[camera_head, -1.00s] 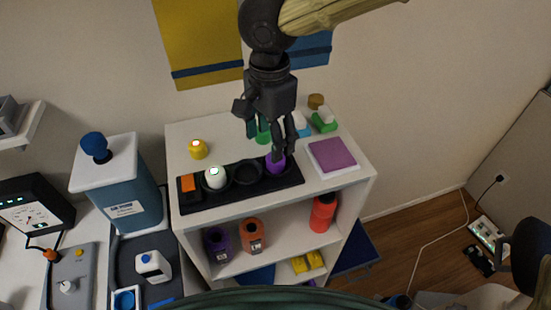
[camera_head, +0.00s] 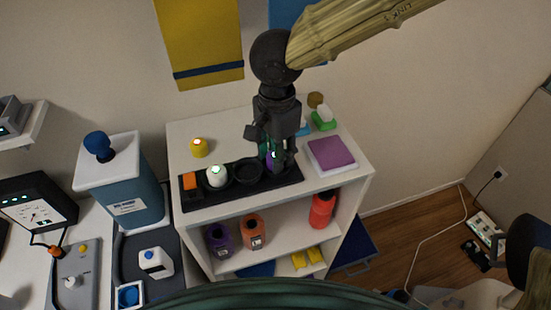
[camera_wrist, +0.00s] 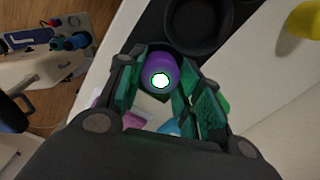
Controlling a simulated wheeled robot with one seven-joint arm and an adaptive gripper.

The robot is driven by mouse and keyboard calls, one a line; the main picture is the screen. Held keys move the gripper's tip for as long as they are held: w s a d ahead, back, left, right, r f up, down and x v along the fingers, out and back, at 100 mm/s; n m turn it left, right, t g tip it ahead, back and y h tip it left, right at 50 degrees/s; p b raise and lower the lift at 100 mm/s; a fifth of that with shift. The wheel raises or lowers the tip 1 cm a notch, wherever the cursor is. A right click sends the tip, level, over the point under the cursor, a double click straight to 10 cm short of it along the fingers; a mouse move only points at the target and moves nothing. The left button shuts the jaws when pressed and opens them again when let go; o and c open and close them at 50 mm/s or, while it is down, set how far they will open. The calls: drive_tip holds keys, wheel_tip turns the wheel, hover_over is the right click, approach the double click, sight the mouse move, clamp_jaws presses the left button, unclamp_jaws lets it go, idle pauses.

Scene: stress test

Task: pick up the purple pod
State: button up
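The purple pod (camera_wrist: 152,68) shows in the wrist view between my gripper's fingers, with a bright spot on its top. In the head view the purple pod (camera_head: 270,160) is at the right end of the black tray (camera_head: 240,196), partly hidden by the fingers. My gripper (camera_head: 273,156) points down around it, one finger on each side. I see no clear grip, and contact is hard to judge.
A yellow pod (camera_head: 199,148) stands behind. A purple-topped book (camera_head: 332,153) lies to the right, with a green-and-white item (camera_head: 324,118) beyond it.

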drive_tip(key=shift+c, duration=0.4)
drive_tip(key=shift+r+b, duration=0.4)
drive_tip(key=shift+r, duration=0.5)
drive_tip(key=shift+s+d+r+b, duration=0.1)
drive_tip(key=shift+s+r+b, duration=0.1)
drive_tip(key=shift+r, duration=0.25)
drive_tip(key=shift+s+r+b, duration=0.1)
drive_tip(key=shift+r+b, duration=0.05)
drive_tip(key=shift+r, duration=0.25)
drive_tip(key=s+d+r+b, duration=0.1)
drive_tip(key=s+d+b, duration=0.4)
drive_tip(key=s, duration=0.8)
drive_tip(key=shift+s+d, duration=0.35)
drive_tip(key=shift+d, duration=0.15)
